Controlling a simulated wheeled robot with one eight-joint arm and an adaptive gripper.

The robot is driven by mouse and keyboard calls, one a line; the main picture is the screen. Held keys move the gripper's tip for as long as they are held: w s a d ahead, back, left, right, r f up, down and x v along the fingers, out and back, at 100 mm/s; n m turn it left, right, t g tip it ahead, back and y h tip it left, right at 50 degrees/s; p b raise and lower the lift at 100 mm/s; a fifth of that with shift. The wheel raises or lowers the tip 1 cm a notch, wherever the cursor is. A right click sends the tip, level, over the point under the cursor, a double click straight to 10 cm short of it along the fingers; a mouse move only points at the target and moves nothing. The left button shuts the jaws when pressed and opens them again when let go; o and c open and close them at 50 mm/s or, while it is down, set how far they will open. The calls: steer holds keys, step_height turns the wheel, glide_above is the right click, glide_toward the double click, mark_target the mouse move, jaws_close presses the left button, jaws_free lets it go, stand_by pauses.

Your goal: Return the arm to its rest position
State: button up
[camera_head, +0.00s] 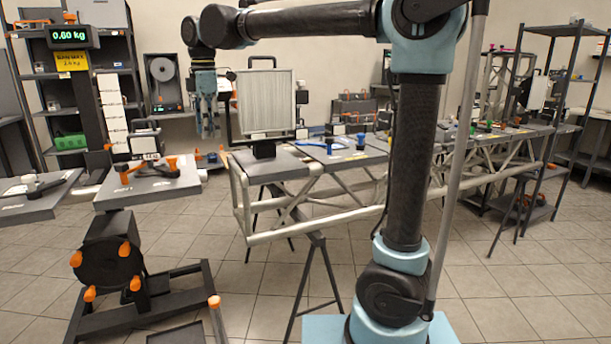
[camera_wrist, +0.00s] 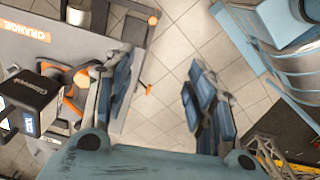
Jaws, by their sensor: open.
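My gripper (camera_head: 207,118) hangs from the end of my raised arm in the head view, left of centre, pointing down. It is beside the left edge of a framed white panel (camera_head: 266,101) that stands on the truss table. In the wrist view my gripper (camera_wrist: 158,98) has its two blue-padded fingers spread wide apart. Only tiled floor shows between the fingers, and nothing is held. My arm reaches left across the top of the head view from its upright column.
A scale stand with a grey plate (camera_head: 150,190) carries a dark boxy device (camera_head: 145,140) and orange-handled parts, below left of my gripper. The truss table (camera_head: 300,222) runs to the right. Shelves stand behind. Open tiled floor lies in front.

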steer(key=d+f+m, duration=0.4)
steer(key=d, duration=0.6)
steer(key=d+f+m+t, duration=0.1)
steer(key=d+f+m, duration=0.3)
steer(key=d, duration=0.6)
steer(key=d+f+m, duration=0.3)
steer(key=d+m, duration=0.1)
steer(key=d, duration=0.5)
steer(key=s+d+f+m, duration=0.6)
steer(key=s+d+f, duration=0.1)
steer(key=f, duration=0.3)
steer(key=s+d+f+m+t, duration=0.1)
steer(key=s+d+f+m, duration=0.5)
steer(key=d+f, duration=0.4)
steer(key=shift+s+d+f, duration=0.15)
steer(key=shift+s+f, duration=0.25)
